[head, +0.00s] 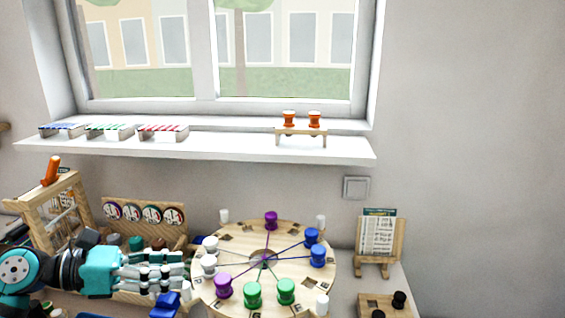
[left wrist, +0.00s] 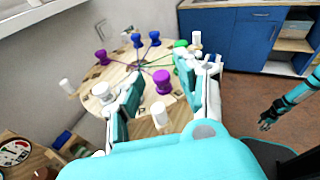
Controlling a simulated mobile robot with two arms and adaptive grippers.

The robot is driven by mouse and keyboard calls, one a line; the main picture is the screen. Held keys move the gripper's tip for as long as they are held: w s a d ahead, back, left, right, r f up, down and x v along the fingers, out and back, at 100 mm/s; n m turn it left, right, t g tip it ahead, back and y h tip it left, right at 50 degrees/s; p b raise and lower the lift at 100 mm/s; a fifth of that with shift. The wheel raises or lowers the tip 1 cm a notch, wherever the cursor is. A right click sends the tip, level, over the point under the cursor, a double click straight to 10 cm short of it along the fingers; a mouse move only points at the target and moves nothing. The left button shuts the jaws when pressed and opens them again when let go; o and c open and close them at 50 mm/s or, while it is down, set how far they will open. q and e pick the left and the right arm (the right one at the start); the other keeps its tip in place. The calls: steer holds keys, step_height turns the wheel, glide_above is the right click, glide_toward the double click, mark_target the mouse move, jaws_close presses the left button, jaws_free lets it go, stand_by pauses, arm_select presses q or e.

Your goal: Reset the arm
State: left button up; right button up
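My left gripper (head: 182,268) reaches in from the left, just left of the round wooden board (head: 240,236). In the left wrist view its fingers (left wrist: 165,92) are apart with nothing held between them. Beyond them stand a purple spool (left wrist: 163,82) and a white peg (left wrist: 159,116) on the board. My right gripper (left wrist: 268,118) shows small and dark at the right of the left wrist view, away from the board; its opening is too small to tell.
The board bears purple, blue (head: 318,256) and green (head: 253,293) spools and white pegs. A wooden rack with round dials (head: 150,213) stands behind my left arm. A card stand (head: 379,238) is at the right. A windowsill (head: 220,147) runs above.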

arm_select(q)
step_height(320, 180, up, 4)
steer(key=w+d+n+t+h, duration=0.2)
steer(key=n+t+h, duration=0.1)
steer(key=n+t, duration=0.6)
steer(key=w+a+f+n+t+y, duration=0.1)
steer(key=a+f+n+t+y, duration=0.25)
steer(key=n+y, duration=0.65)
steer(key=a+f+n+t+y, duration=0.2)
steer(key=a+f+n+y, duration=0.4)
steer(key=n, duration=0.9)
steer(key=s+f+n+g+y, duration=0.4)
steer(key=f+n+g, duration=0.25)
steer(key=f, duration=0.45)
steer(key=s+d+f+n+g+h, duration=0.1)
steer(key=s+d+f+n+g, duration=0.15)
steer(key=s+f+g, duration=0.35)
steer(key=s+d+f+n+g+h, duration=0.1)
steer(key=s+d+f, duration=0.3)
steer(key=s, duration=0.3)
steer(key=s+d+f+n+g+h, duration=0.1)
steer(key=s+d+f+n+g, duration=0.15)
steer(key=s+f+g, duration=0.35)
step_height(320, 180, down, 25)
steer(key=s, duration=0.2)
steer(key=s+a+f, duration=0.2)
steer(key=s+f, duration=1.4)
steer(key=s, duration=0.1)
steer(key=shift+m+g, duration=0.3)
steer(key=shift+m, duration=0.15)
